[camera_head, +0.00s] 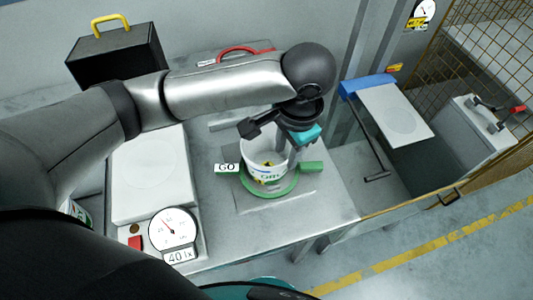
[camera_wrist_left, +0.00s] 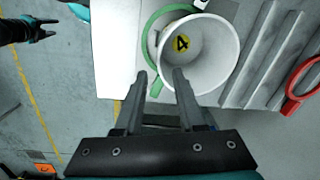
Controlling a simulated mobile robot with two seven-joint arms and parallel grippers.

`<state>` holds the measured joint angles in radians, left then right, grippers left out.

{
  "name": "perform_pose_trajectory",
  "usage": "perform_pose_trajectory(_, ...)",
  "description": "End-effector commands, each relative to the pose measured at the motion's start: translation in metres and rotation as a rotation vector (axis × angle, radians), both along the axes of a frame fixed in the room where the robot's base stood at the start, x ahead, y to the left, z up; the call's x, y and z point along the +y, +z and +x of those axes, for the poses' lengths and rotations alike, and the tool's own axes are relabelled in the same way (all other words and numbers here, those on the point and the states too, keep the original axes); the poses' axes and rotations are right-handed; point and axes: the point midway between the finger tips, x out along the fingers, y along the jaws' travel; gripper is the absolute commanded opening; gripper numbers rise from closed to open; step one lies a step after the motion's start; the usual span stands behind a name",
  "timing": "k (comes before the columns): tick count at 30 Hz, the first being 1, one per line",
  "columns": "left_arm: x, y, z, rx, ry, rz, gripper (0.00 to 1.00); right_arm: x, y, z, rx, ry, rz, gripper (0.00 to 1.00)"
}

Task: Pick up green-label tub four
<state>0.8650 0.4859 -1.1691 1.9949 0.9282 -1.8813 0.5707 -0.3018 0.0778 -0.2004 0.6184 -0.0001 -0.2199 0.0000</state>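The green-label tub four (camera_head: 265,158) is white and open-topped, with green print on its side. It stands upright in a green ring (camera_head: 268,191) on the bench. The wrist view looks into the tub (camera_wrist_left: 212,62), where a yellow disc marked 4 (camera_wrist_left: 181,44) shows. My left gripper (camera_head: 286,133) is over the tub's rim. Contact cannot be told. My right gripper (camera_wrist_left: 40,30) shows small in the wrist view; its opening is unclear.
A GO sign (camera_head: 227,168) is beside the ring. A dial scale (camera_head: 173,229) stands front left, near a white box (camera_head: 149,170). A black case (camera_head: 115,55) is at the back. A blue-edged panel (camera_head: 395,112) and mesh fence (camera_head: 495,40) stand right.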

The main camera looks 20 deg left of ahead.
Motion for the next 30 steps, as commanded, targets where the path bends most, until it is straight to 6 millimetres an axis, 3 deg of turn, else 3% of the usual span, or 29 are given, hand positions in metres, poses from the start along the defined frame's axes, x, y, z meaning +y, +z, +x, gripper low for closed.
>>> perform_pose_trajectory(3,0.003,-0.029,0.001,0.003,0.001,0.003,0.39,-0.006,-0.006,-0.010,0.017,0.001,-0.009,0.50)
perform_pose_trajectory(7,0.004,-0.050,0.003,0.001,0.001,0.001,0.39,-0.007,-0.010,-0.009,0.015,0.001,-0.010,0.50)
perform_pose_trajectory(14,0.005,-0.066,0.004,-0.001,0.000,0.000,0.39,-0.006,-0.011,0.003,-0.004,0.001,-0.008,0.50)
perform_pose_trajectory(24,0.008,-0.110,0.005,-0.002,-0.001,0.001,0.39,0.000,-0.018,0.005,-0.008,-0.001,0.001,0.50)
perform_pose_trajectory(30,0.008,-0.114,0.005,-0.004,-0.003,-0.001,0.39,0.003,-0.018,0.005,-0.008,-0.003,0.005,0.50)
